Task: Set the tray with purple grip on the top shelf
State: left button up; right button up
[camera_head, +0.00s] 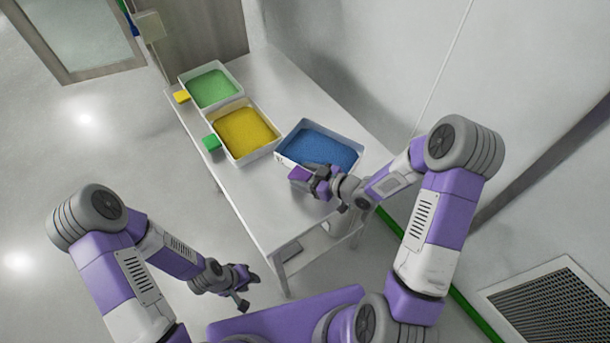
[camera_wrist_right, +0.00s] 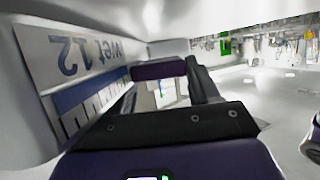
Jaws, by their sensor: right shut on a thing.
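The tray with the purple grip is a white tray (camera_head: 281,158) filled with blue granules, at the near right end of the white table. Its purple grip (camera_head: 300,174) sticks out at the front left. My right gripper (camera_head: 318,178) is shut on this grip. In the right wrist view the purple grip (camera_wrist_right: 158,70) shows at the jaws, beside a label (camera_wrist_right: 72,50) reading "wet 12" upside down. I cannot tell whether the tray rests on the table or is just above it. My left gripper (camera_head: 246,287) is open and empty, low beside the table. I cannot make out a top shelf.
On the table (camera_head: 258,205) stand a tray of yellow granules (camera_head: 247,133) with a green grip (camera_head: 211,142) and a tray of green granules (camera_head: 213,88) with a yellow grip (camera_head: 182,97). The wall is close on the right. The floor at left is clear.

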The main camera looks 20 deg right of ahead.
jog(key=o, duration=1.3)
